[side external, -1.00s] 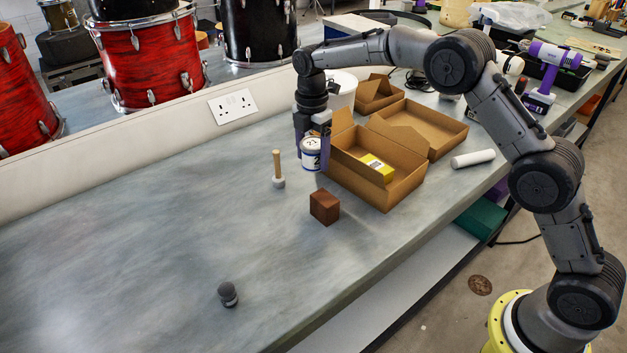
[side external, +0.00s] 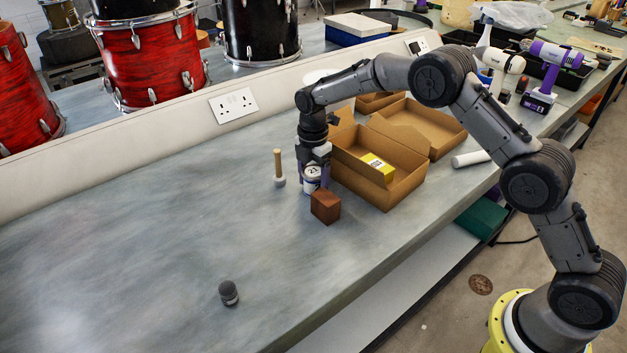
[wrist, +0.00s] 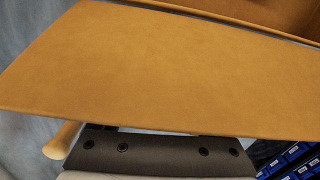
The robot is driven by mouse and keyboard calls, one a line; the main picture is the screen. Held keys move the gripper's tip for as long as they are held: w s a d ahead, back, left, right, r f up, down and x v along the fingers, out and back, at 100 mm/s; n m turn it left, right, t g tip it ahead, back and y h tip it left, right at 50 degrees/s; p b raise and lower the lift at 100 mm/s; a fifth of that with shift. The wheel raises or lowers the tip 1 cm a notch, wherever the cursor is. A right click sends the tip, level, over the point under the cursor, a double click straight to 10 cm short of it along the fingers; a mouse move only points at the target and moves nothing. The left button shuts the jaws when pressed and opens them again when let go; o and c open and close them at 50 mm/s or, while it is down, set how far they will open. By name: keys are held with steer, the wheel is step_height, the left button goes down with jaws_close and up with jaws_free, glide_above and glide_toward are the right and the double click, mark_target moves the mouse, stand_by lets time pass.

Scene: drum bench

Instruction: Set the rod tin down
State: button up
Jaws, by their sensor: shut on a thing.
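The rod tin, a small white tin with a dark blue band (side external: 312,180), is upright between the fingers of my gripper (side external: 313,174) in the side external view. My gripper points down and is shut on the tin. The tin is low, just behind the brown block (side external: 325,208), which seems to hide part of its base. I cannot tell whether its base touches the bench (side external: 180,230). In the wrist view a cardboard flap (wrist: 170,70) fills most of the picture, and the tin does not show.
An open cardboard box (side external: 395,192) with a yellow packet (side external: 377,167) stands close on the right. A wooden-handled mallet (side external: 278,168) stands upright on the left. A white cylinder (side external: 470,159) lies beyond the box. A dark grey knob-like thing (side external: 228,293) is nearer. The bench's left is clear.

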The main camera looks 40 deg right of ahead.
steer(key=shift+f, duration=0.1)
steer(key=o, duration=1.5)
steer(key=shift+c, duration=0.2)
